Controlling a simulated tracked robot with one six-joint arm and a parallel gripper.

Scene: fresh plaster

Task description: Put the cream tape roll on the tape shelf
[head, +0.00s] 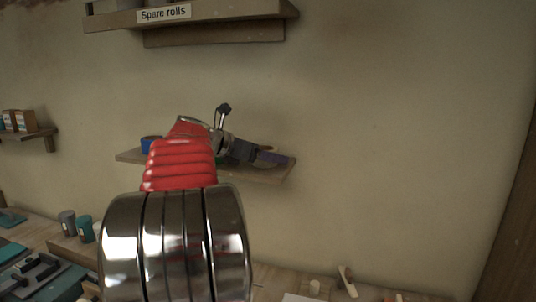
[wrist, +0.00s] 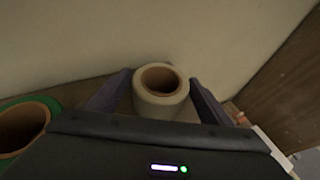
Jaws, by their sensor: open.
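The cream tape roll (wrist: 158,104) lies flat, its brown core facing up, close to the wall in the wrist view. My gripper (wrist: 160,77) is open, with one dark finger on each side of the roll; I cannot tell whether they touch it. In the head view my gripper (head: 262,154) is over the right part of a wooden wall shelf (head: 275,176), and I cannot make out the cream roll there. This shelf shows no label, so I cannot tell if it is the tape shelf.
A green tape roll (wrist: 24,128) lies left of the gripper. A blue item (head: 150,144) sits at the shelf's left end. A shelf labelled Spare rolls (head: 215,14) is above. A bench with tools and pots (head: 84,229) is below. The wall at right is bare.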

